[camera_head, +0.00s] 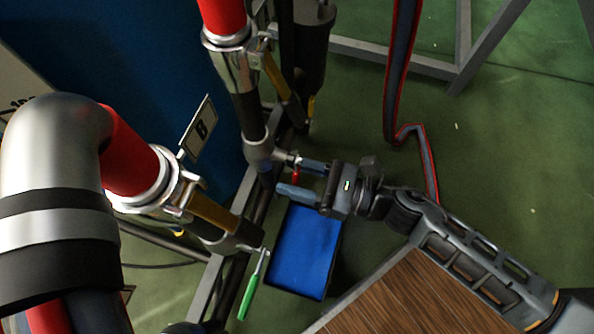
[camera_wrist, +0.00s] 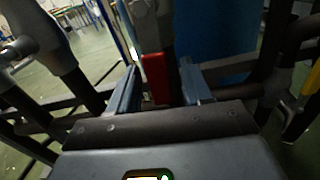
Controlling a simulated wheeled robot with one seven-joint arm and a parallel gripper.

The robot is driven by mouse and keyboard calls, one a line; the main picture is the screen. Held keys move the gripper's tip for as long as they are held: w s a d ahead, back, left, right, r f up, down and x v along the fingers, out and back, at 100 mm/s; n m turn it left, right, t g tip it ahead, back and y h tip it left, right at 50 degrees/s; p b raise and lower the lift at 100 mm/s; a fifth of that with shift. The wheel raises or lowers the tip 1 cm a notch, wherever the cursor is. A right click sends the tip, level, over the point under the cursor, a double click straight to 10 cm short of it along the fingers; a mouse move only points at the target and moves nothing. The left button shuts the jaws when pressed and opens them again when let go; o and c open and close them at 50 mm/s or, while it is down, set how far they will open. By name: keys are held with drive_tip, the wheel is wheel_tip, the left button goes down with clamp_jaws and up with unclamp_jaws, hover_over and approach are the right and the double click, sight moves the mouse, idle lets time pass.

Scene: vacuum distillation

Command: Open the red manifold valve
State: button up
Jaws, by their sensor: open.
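The red manifold valve handle (camera_head: 296,175) shows as a small red piece at the pipe fitting in the middle of the head view. My gripper (camera_head: 291,175) comes in from the right, with its two blue-grey fingers apart on either side of the handle. In the wrist view the red handle (camera_wrist: 155,78) stands upright between the fingers of my gripper (camera_wrist: 159,68). Gaps show between the handle and both fingers there, so it is not clamped. Part of the handle and its valve body are hidden by the fingers in the head view.
A green valve handle (camera_head: 253,285) hangs from the nearer pipe, below left of my gripper. A blue bin (camera_head: 305,245) is on the floor beneath. Dark frame bars and pipes crowd the left. A wooden tabletop (camera_head: 405,300) lies at lower right; green floor is open at upper right.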

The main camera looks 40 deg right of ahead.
drive_tip(key=shift+s, duration=0.1)
drive_tip(key=p+v, duration=0.1)
drive_tip(key=v, duration=0.6)
drive_tip(key=shift+s+d, duration=0.2)
drive_tip(key=shift+d, duration=0.05)
drive_tip(key=s+d+r+n+h, duration=0.1)
drive_tip(key=s+r+n+h, duration=0.55)
drive_tip(key=n, duration=0.85)
drive_tip(key=s+d+r+n+h, duration=0.1)
drive_tip(key=s+r+n+h, duration=0.3)
drive_tip(key=s+r+n, duration=0.75)
drive_tip(key=w+r+n+p, duration=0.1)
drive_tip(key=w+r+p, duration=0.1)
drive_tip(key=r+p, duration=1.3)
drive_tip(key=w+r+n+p, duration=0.2)
drive_tip(key=r+p, duration=1.4)
drive_tip(key=p, duration=0.3)
drive_tip(key=shift+w+r, duration=0.2)
